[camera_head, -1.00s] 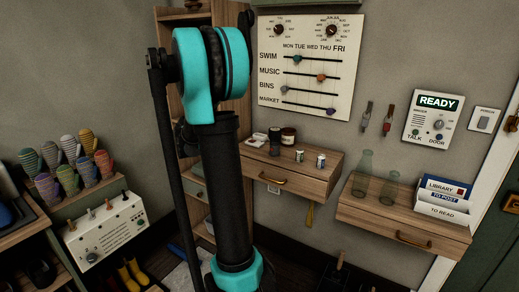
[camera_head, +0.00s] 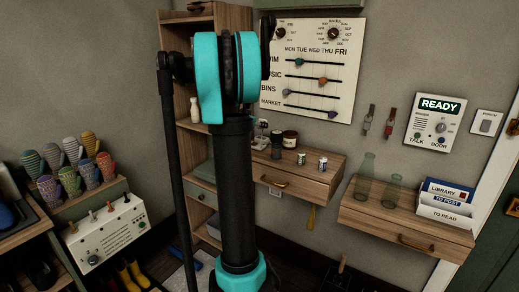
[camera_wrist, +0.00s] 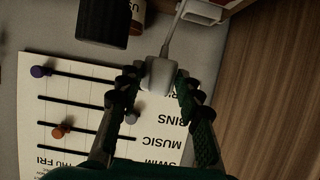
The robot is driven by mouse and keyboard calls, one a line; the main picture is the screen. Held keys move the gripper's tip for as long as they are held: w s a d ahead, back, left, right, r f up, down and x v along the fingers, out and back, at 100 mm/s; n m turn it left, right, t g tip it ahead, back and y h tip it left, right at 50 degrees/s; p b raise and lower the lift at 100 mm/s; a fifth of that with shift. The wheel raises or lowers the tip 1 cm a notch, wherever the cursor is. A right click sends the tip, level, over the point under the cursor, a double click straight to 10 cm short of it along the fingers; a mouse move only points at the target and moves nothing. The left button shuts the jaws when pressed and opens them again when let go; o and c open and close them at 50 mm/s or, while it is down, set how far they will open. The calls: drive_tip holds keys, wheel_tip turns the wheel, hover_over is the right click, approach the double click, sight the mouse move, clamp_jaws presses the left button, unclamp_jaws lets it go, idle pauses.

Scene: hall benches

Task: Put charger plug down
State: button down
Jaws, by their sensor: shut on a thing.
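In the wrist view, my gripper (camera_wrist: 158,84) is shut on the charger plug (camera_wrist: 160,73), a small pale grey-white block between its fingertips. A thin pale cable (camera_wrist: 173,35) runs from the plug up toward a white object (camera_wrist: 202,10) at the top edge. The plug appears held clear of the surfaces around it. In the head view my arm hides most of the gripper, and I cannot clearly make out the plug there.
A dark jar (camera_wrist: 103,20) and a brown jar (camera_wrist: 137,15) are close to the plug. The week board (camera_head: 311,70) hangs above. Glass bottles (camera_head: 366,176) stand on the right shelf (camera_head: 410,222).

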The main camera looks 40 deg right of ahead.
wheel_tip(320, 180, down, 12)
drive_tip(key=shift+r, duration=0.25)
drive_tip(key=shift+f, duration=0.6)
drive_tip(key=c, duration=1)
unclamp_jaws()
drive_tip(key=shift+r, duration=0.1)
drive_tip(key=shift+r, duration=0.2)
drive_tip(key=v, duration=1.2)
drive_tip(key=s+a+f+n+y, duration=0.4)
drive_tip(key=s+a, duration=0.4)
drive_tip(key=a, duration=0.3)
drive_tip(key=s+a+f+n+y, duration=0.4)
drive_tip(key=s+a, duration=0.4)
drive_tip(key=a, duration=0.3)
drive_tip(key=s+a+f+n+y, duration=0.4)
drive_tip(key=s+a+f, duration=0.3)
drive_tip(key=a, duration=0.4)
drive_tip(key=shift+s+a+f+n+g, duration=0.15)
drive_tip(key=shift+s+n+g, duration=0.3)
drive_tip(key=shift+n, duration=0.35)
